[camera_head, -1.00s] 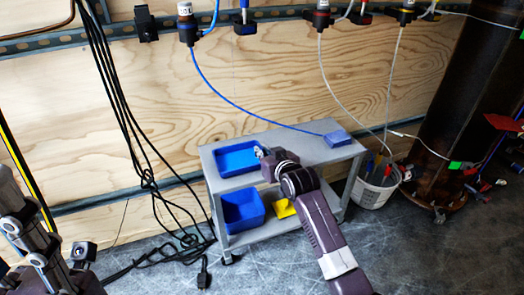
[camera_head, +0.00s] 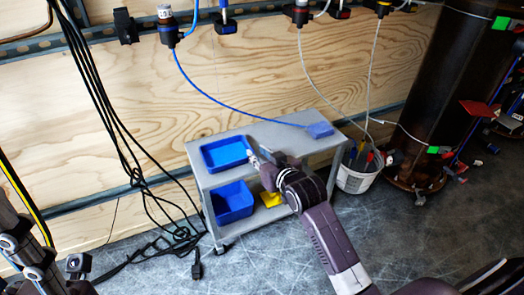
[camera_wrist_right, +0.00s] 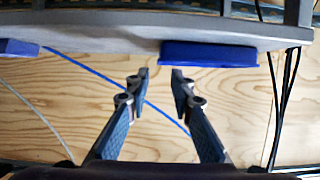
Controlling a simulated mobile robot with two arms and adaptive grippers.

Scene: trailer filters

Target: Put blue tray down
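The blue tray (camera_head: 211,158) rests flat on the top of the grey cart (camera_head: 270,138), towards its left end. Its blue edge also shows in the right wrist view (camera_wrist_right: 215,56). My right gripper (camera_head: 267,158) is just right of the tray. In the right wrist view its two fingers (camera_wrist_right: 160,85) are apart with nothing between them. One fingertip lies close to the tray's edge; I cannot tell whether it touches. Part of my left arm shows at the lower left, with what may be the left gripper (camera_head: 28,255); its state is unclear.
A small blue block (camera_head: 320,130) lies at the cart top's right end. The lower shelf holds a blue bin (camera_head: 233,203) and a yellow item (camera_head: 270,199). A white bucket of tools (camera_head: 355,178) stands right of the cart. Black cables (camera_head: 120,135) hang at left.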

